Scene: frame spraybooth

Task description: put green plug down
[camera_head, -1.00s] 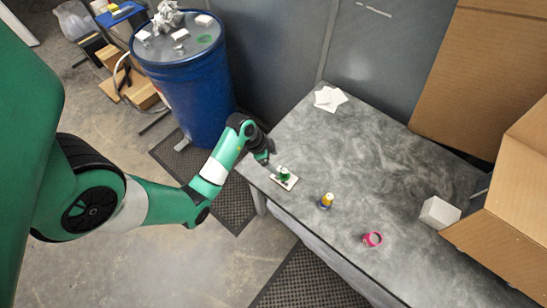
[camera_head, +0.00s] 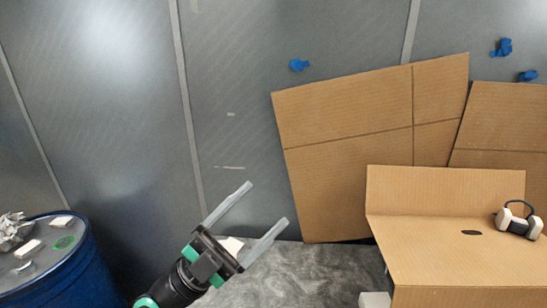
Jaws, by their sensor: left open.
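My left gripper (camera_head: 246,219) is raised in front of the grey wall, above the back of the table. Its two fingers are spread wide with nothing between them. The green plug is not in the head view now; the part of the table where it stood is below the picture. My right gripper is not in view.
The grey marbled table (camera_head: 310,275) shows only at its back. A cardboard box (camera_head: 450,250) with a headset (camera_head: 518,220) on it stands at right. Cardboard sheets (camera_head: 350,150) lean on the wall. A blue drum (camera_head: 80,275) stands at left.

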